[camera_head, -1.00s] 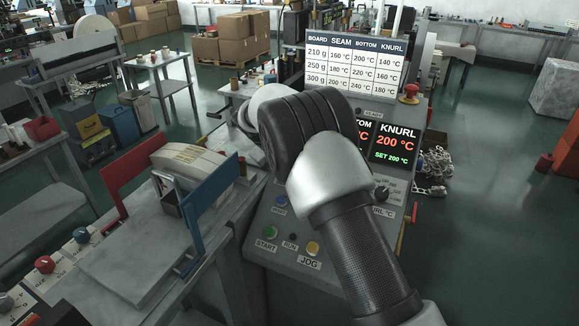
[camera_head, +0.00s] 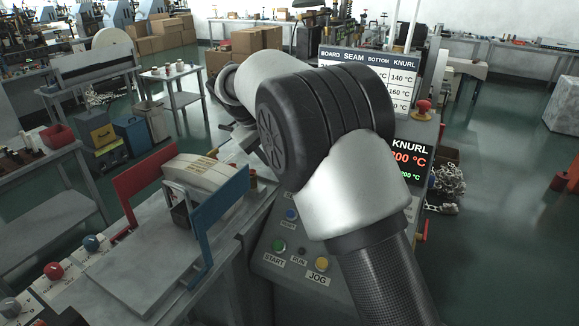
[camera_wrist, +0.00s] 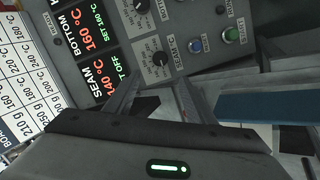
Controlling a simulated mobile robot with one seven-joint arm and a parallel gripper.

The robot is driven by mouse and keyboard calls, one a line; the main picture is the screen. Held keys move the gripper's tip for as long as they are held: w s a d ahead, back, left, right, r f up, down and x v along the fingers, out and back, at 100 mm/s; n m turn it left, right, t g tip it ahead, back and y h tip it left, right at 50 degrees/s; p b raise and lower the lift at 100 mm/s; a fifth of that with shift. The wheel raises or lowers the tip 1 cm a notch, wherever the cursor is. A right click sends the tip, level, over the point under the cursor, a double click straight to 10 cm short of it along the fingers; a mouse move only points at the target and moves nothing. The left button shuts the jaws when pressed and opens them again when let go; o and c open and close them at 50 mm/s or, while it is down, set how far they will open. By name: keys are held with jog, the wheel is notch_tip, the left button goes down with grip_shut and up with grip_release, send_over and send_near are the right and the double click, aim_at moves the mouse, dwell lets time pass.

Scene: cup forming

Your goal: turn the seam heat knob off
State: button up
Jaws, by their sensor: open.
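The knob shows just beyond and between the fingertips, with no visible contact.
The bottom knob (camera_wrist: 141,5) is close beside the seam knob. Blue (camera_wrist: 195,46) and green (camera_wrist: 232,35) buttons are on the other side. The knurl readout (camera_head: 409,158) shows 200 °C. A blue upright plate (camera_head: 220,208) stands left of the panel.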

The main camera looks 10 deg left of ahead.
jog(key=shift+v, duration=1.35)
jog(key=s+d+r+m+y+p, duration=0.1)
jog(key=s+d+r+m, duration=0.1)
jog(key=s+d+r, duration=0.55)
jog(key=s+d+r+m+y+p, duration=0.1)
jog(key=s+d+r+m, duration=0.3)
jog(key=d, duration=0.6)
jog(key=s+d+f+m+y, duration=0.1)
jog(key=s+d, duration=0.3)
jog(key=s, duration=0.7)
jog(key=s+d+f+m+p, duration=0.1)
jog(key=s+d+f, duration=0.2)
jog(key=s, duration=0.9)
jog(key=shift+d+y, duration=0.4)
jog(key=shift+d, duration=0.35)
jog(key=shift+f, duration=0.15)
